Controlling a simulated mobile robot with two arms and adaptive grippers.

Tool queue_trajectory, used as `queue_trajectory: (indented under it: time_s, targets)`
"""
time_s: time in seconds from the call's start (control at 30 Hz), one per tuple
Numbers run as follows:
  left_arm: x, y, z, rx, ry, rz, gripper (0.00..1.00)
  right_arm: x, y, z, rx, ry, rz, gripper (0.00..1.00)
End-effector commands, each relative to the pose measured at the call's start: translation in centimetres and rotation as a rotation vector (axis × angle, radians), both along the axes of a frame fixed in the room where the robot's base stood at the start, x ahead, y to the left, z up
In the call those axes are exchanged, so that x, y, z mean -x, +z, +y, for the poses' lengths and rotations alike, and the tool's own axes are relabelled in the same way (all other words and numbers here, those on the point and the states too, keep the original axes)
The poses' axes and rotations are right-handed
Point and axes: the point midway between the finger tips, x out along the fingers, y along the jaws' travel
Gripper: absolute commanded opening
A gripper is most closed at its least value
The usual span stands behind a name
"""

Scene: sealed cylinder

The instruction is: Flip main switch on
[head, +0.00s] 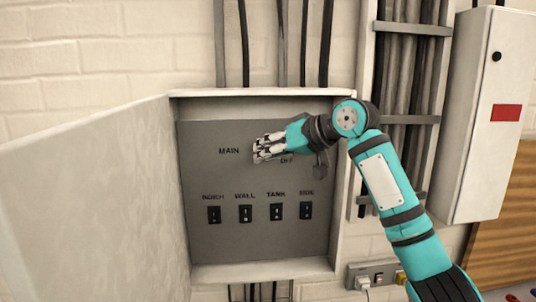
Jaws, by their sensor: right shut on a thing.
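The grey electrical panel (255,245) is set in an open wall box, with the word MAIN at its upper left and OFF partly visible right of my gripper. My right gripper (262,150) reaches in from the right, just right of the MAIN label. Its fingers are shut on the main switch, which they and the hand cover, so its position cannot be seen. My left gripper is not in view.
Several small black switches, including the one under WALL (245,214), line the lower panel. The box door (95,200) stands open at left. A white cabinet (475,130) is at right; a socket strip (378,274) sits below.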

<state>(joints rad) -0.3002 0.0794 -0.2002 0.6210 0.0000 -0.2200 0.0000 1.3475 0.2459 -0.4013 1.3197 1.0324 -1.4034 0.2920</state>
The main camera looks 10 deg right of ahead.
Motion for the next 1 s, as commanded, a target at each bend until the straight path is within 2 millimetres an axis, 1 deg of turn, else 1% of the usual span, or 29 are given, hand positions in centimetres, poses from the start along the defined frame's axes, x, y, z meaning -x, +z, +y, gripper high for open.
queue_trajectory:
  time_s: [0.27, 0.3, 0.43, 0.77, 0.87, 1.0]
  targets:
    - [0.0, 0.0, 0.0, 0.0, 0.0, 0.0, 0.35, 0.0, 0.0, 0.0, 0.0, 0.001, -0.001, 0.0]
    - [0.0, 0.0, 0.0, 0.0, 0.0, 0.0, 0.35, 0.0, 0.0, 0.0, 0.0, 0.001, -0.001, 0.24]
    - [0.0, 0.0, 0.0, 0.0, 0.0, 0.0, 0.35, 0.0, 0.0, 0.0, 0.0, 0.001, -0.001, 0.41]
    - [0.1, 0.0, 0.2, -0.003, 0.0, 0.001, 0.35, 0.2, 0.2, -0.2, 0.0, 0.0, -0.002, 0.42]
    - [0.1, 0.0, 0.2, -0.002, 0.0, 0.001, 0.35, 0.9, 0.7, -1.0, 0.0, 0.001, -0.004, 0.42]
    - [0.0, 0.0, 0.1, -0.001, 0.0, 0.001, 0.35, 2.6, 2.0, -2.8, 0.0, -0.001, -0.006, 0.42]
